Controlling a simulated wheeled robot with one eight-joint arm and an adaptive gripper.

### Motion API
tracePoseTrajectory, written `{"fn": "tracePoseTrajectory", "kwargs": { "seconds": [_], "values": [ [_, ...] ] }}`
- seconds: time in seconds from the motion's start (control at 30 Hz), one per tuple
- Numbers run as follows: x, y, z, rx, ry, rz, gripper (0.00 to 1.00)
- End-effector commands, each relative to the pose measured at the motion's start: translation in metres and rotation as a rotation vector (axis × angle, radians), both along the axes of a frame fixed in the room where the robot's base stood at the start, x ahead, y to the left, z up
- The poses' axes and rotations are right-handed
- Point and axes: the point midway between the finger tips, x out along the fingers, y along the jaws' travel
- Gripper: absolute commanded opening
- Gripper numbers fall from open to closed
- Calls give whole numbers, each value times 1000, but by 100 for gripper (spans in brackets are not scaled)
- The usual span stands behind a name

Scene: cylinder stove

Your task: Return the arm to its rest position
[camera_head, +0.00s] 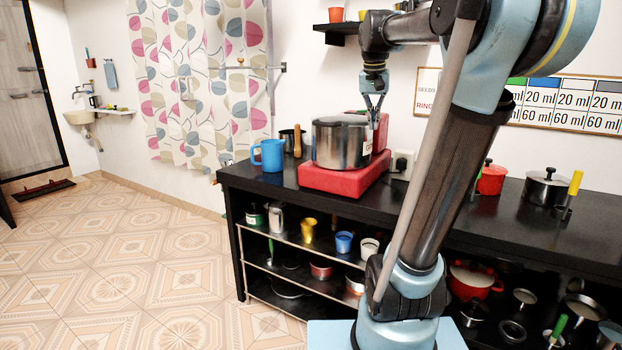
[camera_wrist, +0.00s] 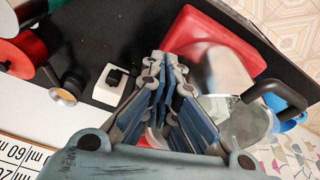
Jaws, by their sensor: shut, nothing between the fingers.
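My gripper (camera_head: 374,108) hangs fingers down above the right part of the red stove (camera_head: 342,180) in the head view. It is just right of and behind the steel pot (camera_head: 341,143) that stands on the stove. In the wrist view my gripper (camera_wrist: 160,70) has its fingertips together, with nothing between them. The pot (camera_wrist: 228,75) is seen there to the right of the fingers, with a dark handle (camera_wrist: 278,92). My arm reaches from the lower right up and over the counter.
A blue mug (camera_head: 268,155) stands left of the stove on the black counter (camera_head: 490,215). A dark shelf (camera_head: 338,30) hangs above. The tiled floor (camera_head: 130,265) at left is clear.

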Motion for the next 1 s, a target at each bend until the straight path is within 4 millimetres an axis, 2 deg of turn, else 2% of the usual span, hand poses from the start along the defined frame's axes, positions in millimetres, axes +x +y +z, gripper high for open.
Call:
{"fn": "tracePoseTrajectory", "kwargs": {
  "seconds": [0.03, 0.1, 0.37, 0.7, 0.83, 1.0],
  "values": [
    [-17, -1, -16, 2, 2, 13, 0],
    [-38, -1, -36, 4, 7, 36, 0],
    [-115, 0, -122, 13, 17, 121, 0],
    [-210, 4, -248, 25, 28, 234, 0],
    [-237, 6, -288, 30, 30, 269, 0],
    [-255, 6, -316, 32, 32, 294, 0]
  ]
}}
